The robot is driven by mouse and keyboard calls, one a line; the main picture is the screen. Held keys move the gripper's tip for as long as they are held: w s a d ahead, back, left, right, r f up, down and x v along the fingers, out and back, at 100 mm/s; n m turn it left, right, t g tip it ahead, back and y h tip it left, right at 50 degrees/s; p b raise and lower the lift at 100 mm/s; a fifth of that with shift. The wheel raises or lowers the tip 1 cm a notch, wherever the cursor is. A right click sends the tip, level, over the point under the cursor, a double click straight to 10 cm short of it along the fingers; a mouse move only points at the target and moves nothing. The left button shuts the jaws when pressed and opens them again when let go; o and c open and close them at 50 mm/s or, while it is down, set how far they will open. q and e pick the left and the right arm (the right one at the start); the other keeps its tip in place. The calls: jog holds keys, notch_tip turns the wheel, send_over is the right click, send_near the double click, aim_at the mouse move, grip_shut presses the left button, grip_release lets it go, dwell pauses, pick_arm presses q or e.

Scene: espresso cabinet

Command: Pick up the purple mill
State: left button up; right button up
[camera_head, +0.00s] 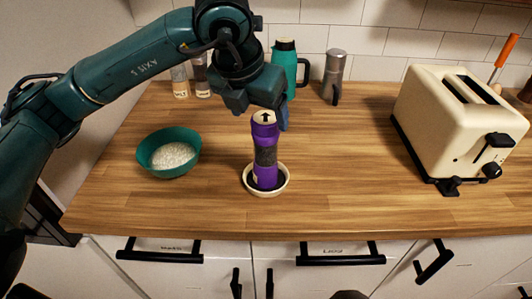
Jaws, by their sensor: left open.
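The purple mill (265,161) stands upright in a small cream dish (249,186) on the wooden counter. It has a purple top with a pale cap bearing a black arrow, a dark see-through middle and a purple base. My left gripper (267,117) hangs at the mill's top, with its fingers open and pointing down. One finger shows to the right of the cap and another part to the upper left. I cannot tell whether the fingers touch the mill. My right gripper does not show.
A green bowl (151,143) of white grains stands left of the mill. A cream toaster (440,120) stands at right. Counter between mill and toaster is clear.

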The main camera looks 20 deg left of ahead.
aim_at(266, 132)
pick_arm(q)
jog(key=shift+s+d+p+x, duration=0.15)
jog(key=shift+p+x, duration=0.25)
jog(key=shift+x, duration=1.25)
jog(key=shift+s+d+p+x, duration=0.1)
jog(key=shift+p+x, duration=0.3)
jog(key=shift+x, duration=1.3)
grip_shut()
